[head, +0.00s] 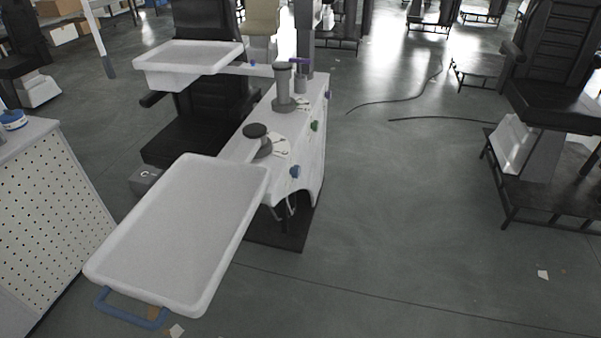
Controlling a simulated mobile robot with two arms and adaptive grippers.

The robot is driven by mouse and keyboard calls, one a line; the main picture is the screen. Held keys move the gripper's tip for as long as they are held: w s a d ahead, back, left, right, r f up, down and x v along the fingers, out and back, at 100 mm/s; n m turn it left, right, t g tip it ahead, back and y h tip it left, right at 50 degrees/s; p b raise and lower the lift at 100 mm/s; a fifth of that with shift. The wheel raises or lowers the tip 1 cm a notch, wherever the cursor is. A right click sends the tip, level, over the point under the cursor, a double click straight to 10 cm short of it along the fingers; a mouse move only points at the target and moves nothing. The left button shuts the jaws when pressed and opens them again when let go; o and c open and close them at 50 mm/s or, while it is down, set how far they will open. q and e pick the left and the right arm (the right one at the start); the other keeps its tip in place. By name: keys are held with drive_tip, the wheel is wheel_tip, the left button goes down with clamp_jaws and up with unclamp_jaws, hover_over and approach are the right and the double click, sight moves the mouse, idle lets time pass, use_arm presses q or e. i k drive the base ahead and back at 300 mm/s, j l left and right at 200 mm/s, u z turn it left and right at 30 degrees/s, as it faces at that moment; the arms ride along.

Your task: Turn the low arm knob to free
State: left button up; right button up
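A white unit (312,150) stands left of centre, with two round grey columns on its top. A short column with a dark cap (256,131) is at the front, where the low arm carries a large white tray (180,225) with a blue handle (130,309). A taller column (283,85) stands behind it. I cannot tell which knob belongs to the low arm, or read the markings. Neither of my grippers is in view.
An upper white tray (188,58) hangs over a black chair (205,115) left of the unit. A perforated white cabinet (50,215) is at the left edge. Another black chair (555,75) stands at the right. The floor (420,230) right of the unit is mostly clear; cables lie farther back.

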sight(295, 170)
drive_tip(key=u, duration=0.9)
drive_tip(key=i+l+u, duration=0.15)
drive_tip(key=l+u, duration=0.3)
drive_tip(key=i+l+u, duration=0.1)
drive_tip(key=l+u, duration=0.8)
drive_tip(key=k+l+u, duration=0.1)
drive_tip(key=l+u, duration=0.35)
drive_tip(key=l, duration=0.15)
